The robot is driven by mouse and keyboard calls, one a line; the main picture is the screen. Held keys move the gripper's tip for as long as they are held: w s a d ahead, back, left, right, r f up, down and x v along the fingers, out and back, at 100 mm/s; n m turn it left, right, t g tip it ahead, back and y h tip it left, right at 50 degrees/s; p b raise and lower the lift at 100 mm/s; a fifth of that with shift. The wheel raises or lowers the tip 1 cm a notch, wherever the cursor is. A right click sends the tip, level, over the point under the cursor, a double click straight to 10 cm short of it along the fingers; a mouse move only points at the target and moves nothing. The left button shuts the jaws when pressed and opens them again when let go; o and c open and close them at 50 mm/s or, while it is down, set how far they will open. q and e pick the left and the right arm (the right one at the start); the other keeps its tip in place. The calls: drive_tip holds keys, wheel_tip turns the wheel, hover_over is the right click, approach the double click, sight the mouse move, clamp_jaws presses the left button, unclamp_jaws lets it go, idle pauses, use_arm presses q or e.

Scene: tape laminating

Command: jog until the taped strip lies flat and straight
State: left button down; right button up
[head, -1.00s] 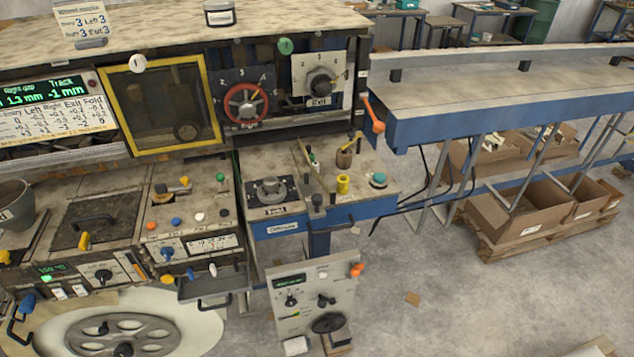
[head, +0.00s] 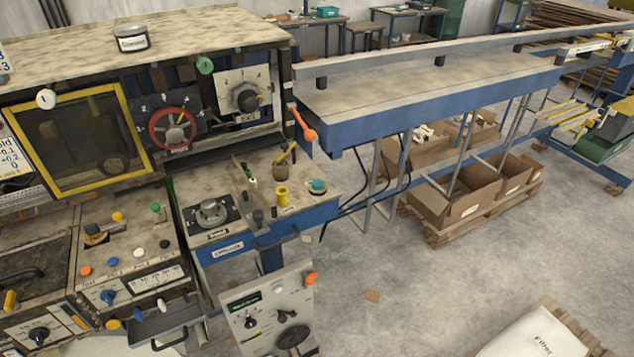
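Neither of my grippers is in view. The laminating machine (head: 170,190) fills the left side, with a yellow-framed dark window (head: 75,135), a red handwheel dial (head: 172,130) and a grey-plated selector dial (head: 245,97). A button panel (head: 125,250) with orange, blue, white and green buttons sits below the window. A long blue-edged table (head: 430,95) runs off to the right from the machine. I cannot make out a taped strip on its grey top. The settings board (head: 12,160) is cut off at the left edge.
A small control box (head: 268,312) stands low in front of the machine. An orange-knobbed lever (head: 305,125) sticks out by the table's near end. Cardboard boxes (head: 455,205) lie on a pallet under the table. A white sack (head: 535,335) lies at lower right.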

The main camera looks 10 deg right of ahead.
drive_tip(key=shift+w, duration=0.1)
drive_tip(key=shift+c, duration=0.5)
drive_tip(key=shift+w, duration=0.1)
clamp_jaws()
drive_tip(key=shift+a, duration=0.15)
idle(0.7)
